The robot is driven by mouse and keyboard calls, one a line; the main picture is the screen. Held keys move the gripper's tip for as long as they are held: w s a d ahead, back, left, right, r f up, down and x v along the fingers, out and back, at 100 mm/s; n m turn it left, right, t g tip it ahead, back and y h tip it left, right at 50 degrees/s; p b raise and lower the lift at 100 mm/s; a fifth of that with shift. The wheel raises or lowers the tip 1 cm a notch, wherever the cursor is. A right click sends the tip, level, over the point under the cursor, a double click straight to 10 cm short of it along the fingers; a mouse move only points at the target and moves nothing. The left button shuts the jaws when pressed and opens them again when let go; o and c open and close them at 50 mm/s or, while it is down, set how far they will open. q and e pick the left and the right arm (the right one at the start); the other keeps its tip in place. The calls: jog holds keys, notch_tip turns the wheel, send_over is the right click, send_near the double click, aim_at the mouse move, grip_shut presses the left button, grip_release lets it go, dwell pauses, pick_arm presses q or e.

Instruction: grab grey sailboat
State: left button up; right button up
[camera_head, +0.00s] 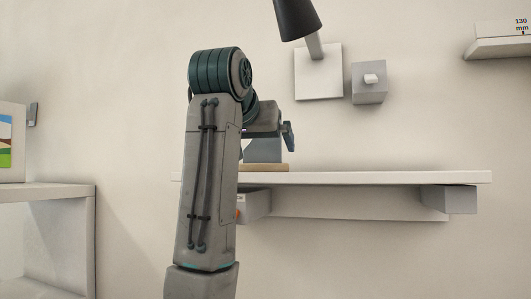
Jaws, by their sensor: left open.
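The grey sailboat (263,152) stands on the white wall shelf (400,178), on a flat tan base (267,167). My left arm hides its left side, and my left gripper covers its upper part. My left gripper (286,136) is open, at the height of the sailboat's upper part. Whether its fingers are around the sailboat or in front of it, I cannot tell. My right gripper is out of view.
A dark lamp (297,18) on a white wall plate hangs above the shelf, beside a grey wall switch box (369,83). The shelf's right part is clear. A white table (45,192) with a picture stands at left, and another shelf (500,47) is at upper right.

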aim_at(262, 152)
pick_arm(q)
jog(key=shift+w+d+f, duration=0.1)
jog(key=shift+w, duration=0.35)
jog(key=shift+w+d+f, duration=0.1)
jog(key=shift+w+f, duration=0.05)
jog(key=shift+w, duration=0.15)
jog(key=p+x, duration=0.2)
jog(key=x, duration=0.2)
jog(key=shift+w+a+p, duration=0.25)
jog(key=shift+w+p, duration=0.05)
jog(key=shift+p, duration=0.1)
jog(key=shift+w+d+f, duration=0.1)
jog(key=shift+w+f, duration=0.15)
jog(key=shift+w, duration=0.1)
jog(key=shift+w+f, duration=0.1)
jog(key=shift+w, duration=0.05)
jog(key=shift+c, duration=1.3)
jog(key=c, duration=0.9)
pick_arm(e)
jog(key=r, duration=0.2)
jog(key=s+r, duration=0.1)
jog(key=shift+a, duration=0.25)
